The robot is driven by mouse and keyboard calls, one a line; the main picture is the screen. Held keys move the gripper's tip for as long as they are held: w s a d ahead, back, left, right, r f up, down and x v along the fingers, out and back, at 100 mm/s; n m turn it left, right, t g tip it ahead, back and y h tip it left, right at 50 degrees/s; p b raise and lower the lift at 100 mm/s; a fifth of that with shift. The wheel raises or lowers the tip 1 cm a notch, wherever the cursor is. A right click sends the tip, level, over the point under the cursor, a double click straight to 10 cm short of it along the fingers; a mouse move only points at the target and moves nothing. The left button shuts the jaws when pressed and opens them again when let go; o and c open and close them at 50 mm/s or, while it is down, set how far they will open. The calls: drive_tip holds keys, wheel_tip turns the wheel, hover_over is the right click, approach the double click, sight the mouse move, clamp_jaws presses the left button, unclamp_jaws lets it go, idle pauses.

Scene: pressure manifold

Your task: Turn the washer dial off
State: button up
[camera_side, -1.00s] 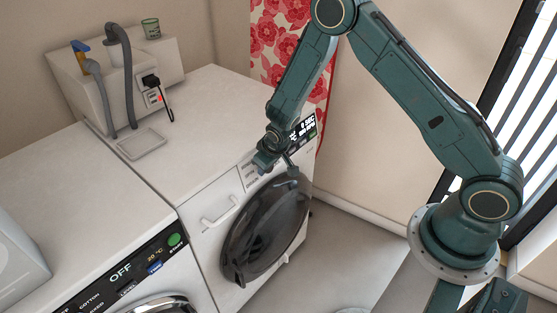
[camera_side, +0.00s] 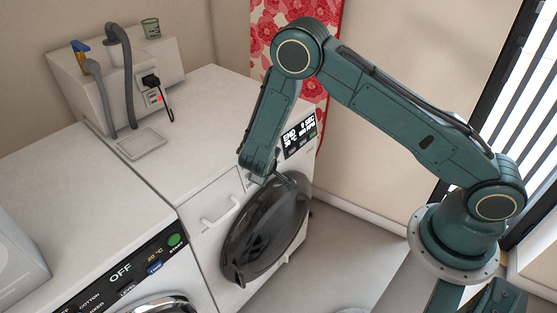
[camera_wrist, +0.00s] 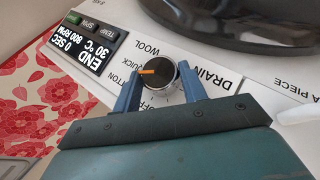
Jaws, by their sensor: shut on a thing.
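The washer dial (camera_wrist: 157,78) is a round black knob with a silver rim and an orange pointer mark. The mark points left in the wrist view, toward the side with QUICK and COTTON. The OFF label (camera_wrist: 157,105) shows below the dial, partly covered by my gripper. My gripper (camera_wrist: 160,72) has its two blue fingers on either side of the dial, shut on it. In the side view the washer (camera_side: 210,185) is the white machine with a dark round door. There my arm hides the dial and most of the gripper.
The washer display (camera_wrist: 82,42) reads END, 0 SEC, 30 °C and 800 RPM. The dark door (camera_side: 265,230) bulges out just below the gripper. A second machine (camera_side: 95,215) stands to the left, its display reading OFF. A red floral curtain (camera_side: 320,80) hangs behind.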

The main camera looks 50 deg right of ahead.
drive_tip(key=n+h, duration=0.1)
drive_tip(key=n+t+h, duration=0.1)
drive_tip(key=f+n+t+h, duration=0.1)
drive_tip(key=h, duration=0.1)
drive_tip(key=shift+s+a, duration=0.1)
drive_tip(key=shift+a, duration=0.2)
drive_tip(key=shift+n+t+h, duration=0.9)
drive_tip(key=shift+n+h, duration=0.1)
drive_tip(key=shift+h, duration=0.1)
drive_tip(key=o, duration=1)
drive_tip(key=v, duration=1.3)
drive_tip(key=shift+s+a, duration=0.3)
